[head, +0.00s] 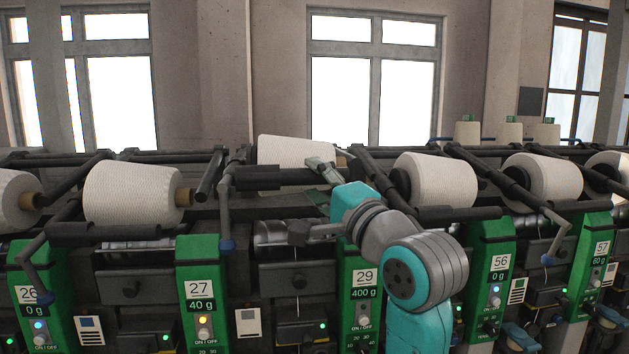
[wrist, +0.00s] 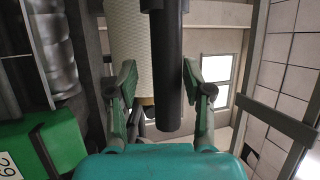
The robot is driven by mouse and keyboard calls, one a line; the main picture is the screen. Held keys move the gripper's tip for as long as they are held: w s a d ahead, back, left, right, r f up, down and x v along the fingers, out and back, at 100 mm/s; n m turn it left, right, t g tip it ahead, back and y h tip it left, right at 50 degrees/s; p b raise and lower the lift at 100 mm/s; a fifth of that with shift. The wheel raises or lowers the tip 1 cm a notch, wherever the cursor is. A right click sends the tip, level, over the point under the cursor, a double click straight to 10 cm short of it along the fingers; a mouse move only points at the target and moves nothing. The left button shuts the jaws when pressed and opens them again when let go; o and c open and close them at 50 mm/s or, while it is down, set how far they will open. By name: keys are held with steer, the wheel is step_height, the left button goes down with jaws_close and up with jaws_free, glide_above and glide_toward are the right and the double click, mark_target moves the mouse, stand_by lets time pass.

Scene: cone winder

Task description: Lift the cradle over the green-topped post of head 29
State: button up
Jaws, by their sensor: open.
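The green-topped post of head 29 (head: 364,290) stands centre-right in the head view, partly behind my arm. Its green housing (wrist: 40,145) shows at the lower left of the wrist view. The cradle (head: 270,178) above it is a thick dark bar in front of a white cone (head: 290,149), higher than the neighbouring bars. My gripper (head: 322,184) is at the bar's right end. In the wrist view my open gripper (wrist: 159,70) has a finger on each side of a dark bar (wrist: 167,95), apparently the cradle's. Gaps show at both sides. The cone (wrist: 128,40) is behind.
Head 27 (head: 199,290) stands left and head 56 (head: 493,270) right, each with a white cone and dark arms. A lever with a blue knob (head: 227,245) hangs between 27 and 29. Windows and a wall are behind.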

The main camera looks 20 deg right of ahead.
steer(key=v, duration=0.6)
steer(key=shift+s, duration=0.3)
stand_by(0.9)
